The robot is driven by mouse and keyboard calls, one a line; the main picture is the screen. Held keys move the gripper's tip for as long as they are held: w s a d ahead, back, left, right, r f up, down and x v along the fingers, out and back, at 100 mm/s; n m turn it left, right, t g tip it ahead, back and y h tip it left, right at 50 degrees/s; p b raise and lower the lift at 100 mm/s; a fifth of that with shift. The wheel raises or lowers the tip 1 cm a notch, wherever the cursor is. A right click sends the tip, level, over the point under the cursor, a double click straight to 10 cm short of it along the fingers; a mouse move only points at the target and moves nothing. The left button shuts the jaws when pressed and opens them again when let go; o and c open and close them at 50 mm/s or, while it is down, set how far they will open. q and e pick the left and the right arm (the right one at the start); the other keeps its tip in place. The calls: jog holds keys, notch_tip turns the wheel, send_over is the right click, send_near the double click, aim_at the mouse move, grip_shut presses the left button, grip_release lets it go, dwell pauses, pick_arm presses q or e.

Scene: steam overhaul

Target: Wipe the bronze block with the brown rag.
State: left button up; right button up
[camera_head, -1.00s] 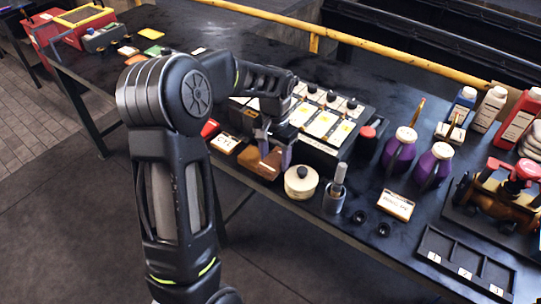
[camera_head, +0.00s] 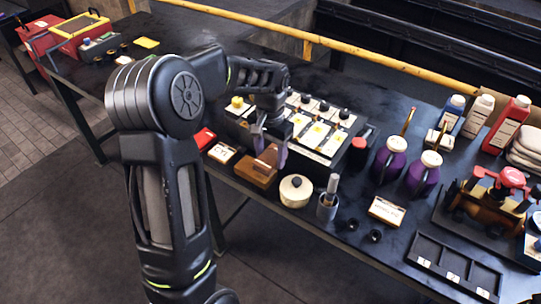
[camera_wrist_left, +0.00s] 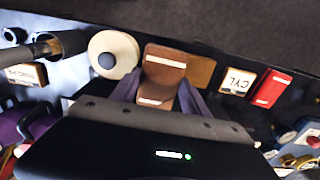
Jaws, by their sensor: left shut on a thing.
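My left gripper (camera_head: 270,148) is shut on the brown rag (camera_wrist_left: 164,72), a folded reddish-brown piece with pale strips. The rag sits between the two greyish-purple fingers in the left wrist view. The bronze block (camera_head: 254,173) is on the near edge of the dark table, directly below the gripper in the head view. Its tan-brown surface (camera_wrist_left: 201,71) shows beside the rag in the left wrist view. The rag covers part of the block; I cannot tell whether they touch. My right gripper is not in view.
A cream lidded pot (camera_head: 296,191) stands close to the right of the block, with a grey cup (camera_head: 327,207) beyond. A CYL card (camera_head: 222,153) and a red item (camera_head: 203,138) lie to the left. A rack of labelled cards (camera_head: 318,133) stands behind.

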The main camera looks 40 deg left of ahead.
aim_at(270, 157)
pick_arm(q)
jog(key=shift+r, duration=0.15)
jog(key=shift+r+p, duration=1.05)
jog(key=shift+r, duration=0.4)
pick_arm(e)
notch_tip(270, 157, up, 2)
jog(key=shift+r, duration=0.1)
pick_arm(q)
jog(key=shift+f, duration=0.1)
